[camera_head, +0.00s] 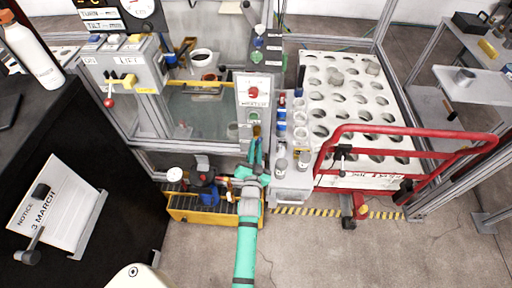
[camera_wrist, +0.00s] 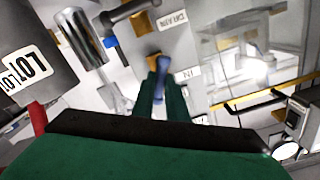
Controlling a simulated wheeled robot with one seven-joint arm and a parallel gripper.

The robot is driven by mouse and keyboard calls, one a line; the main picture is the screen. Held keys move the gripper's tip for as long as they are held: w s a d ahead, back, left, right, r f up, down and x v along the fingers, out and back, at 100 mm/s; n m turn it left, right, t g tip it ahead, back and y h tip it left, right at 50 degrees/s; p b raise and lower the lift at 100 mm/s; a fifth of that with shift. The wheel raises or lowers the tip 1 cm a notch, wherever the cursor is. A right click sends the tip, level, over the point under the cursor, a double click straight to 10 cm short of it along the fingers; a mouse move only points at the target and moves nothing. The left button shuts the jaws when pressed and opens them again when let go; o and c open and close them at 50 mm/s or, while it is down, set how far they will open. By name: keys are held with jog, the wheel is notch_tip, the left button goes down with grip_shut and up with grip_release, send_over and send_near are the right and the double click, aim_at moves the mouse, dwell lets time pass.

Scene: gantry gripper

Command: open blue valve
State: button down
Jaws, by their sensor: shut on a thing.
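The blue valve handle (camera_wrist: 160,70) stands out from a grey panel in the wrist view, beside a label reading IN. A brass-coloured fitting shows just behind it. My gripper (camera_wrist: 159,96) has its green fingers on either side of the blue handle and is shut on it. In the head view my gripper (camera_head: 256,146) is at the lower end of the panel column, below the MASTER switch plate (camera_head: 253,93). There the fingers and arm hide most of the valve, so its angle is hard to tell.
A label reading DRAIN (camera_wrist: 172,19) and a dark lever (camera_wrist: 130,10) are above the blue handle. A metal cylinder (camera_wrist: 82,36) stands to its left. A yellow crate (camera_head: 205,212) and a red rail (camera_head: 400,133) flank my arm.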

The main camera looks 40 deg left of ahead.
jog(key=n, duration=0.5)
jog(key=shift+w+n, duration=0.1)
jog(key=shift+n, duration=0.3)
jog(key=c, duration=2.5)
grip_release()
jog(key=n, duration=0.5)
jog(key=shift+n, duration=0.3)
jog(key=shift+c, duration=0.2)
jog(key=o, duration=0.3)
jog(key=n, duration=0.3)
jog(key=shift+n, duration=0.4)
jog(key=shift+o, duration=0.3)
jog(key=shift+d+f+n, duration=0.1)
jog(key=shift+n, duration=0.7)
